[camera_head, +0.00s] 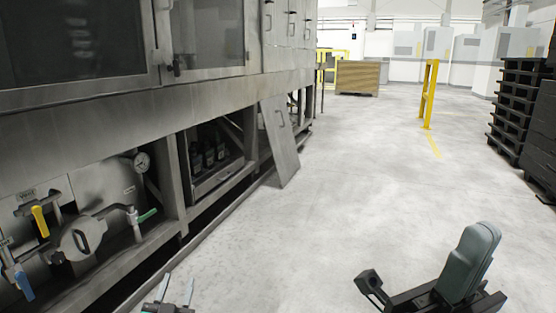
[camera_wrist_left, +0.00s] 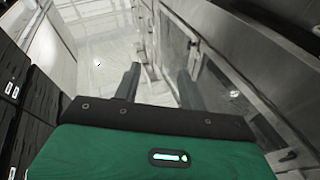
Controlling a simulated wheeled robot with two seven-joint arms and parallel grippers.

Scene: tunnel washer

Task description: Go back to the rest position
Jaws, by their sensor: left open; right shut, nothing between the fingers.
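My left gripper (camera_head: 176,290) is at the bottom edge of the head view, its two fingers spread and nothing between them. Most of its body is cut off by the frame. In the left wrist view my left gripper (camera_wrist_left: 159,84) has a green housing and two dark fingers apart, with floor and grey metal machine panels beyond. My right gripper (camera_head: 371,285) shows at the lower right of the head view as dark parts beside a grey-green piece. It is shut and holds nothing.
Black pallets (camera_head: 516,105) are stacked at right. A yellow post (camera_head: 428,95) stands farther back. The floor (camera_head: 345,190) between is clear.

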